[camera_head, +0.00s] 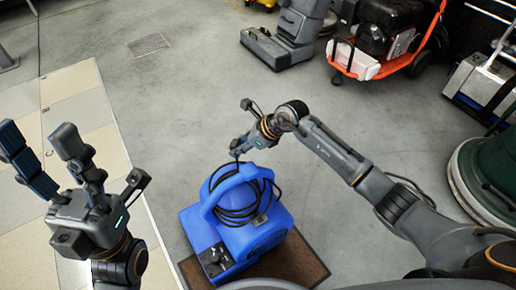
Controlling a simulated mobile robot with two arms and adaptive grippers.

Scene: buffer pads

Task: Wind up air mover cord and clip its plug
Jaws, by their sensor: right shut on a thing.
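The blue air mover (245,240) stands on a brown mat (312,262) at the lower middle. Its black cord (235,213) lies in several loops around the blue handle (213,197) and the top of the housing. My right gripper (236,151) is just above the handle, shut on the cord, a short stretch of which runs down from the fingers. The plug cannot be made out. My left gripper (38,140) is open and empty at the left, well apart from the air mover, with its fingers pointing up and away.
Pale floor tiles (85,95) lie under my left gripper. Grey floor (170,100) is clear behind the air mover. A grey floor machine (280,45), an orange-framed cart (400,62) and a green machine (485,170) stand at the back and right.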

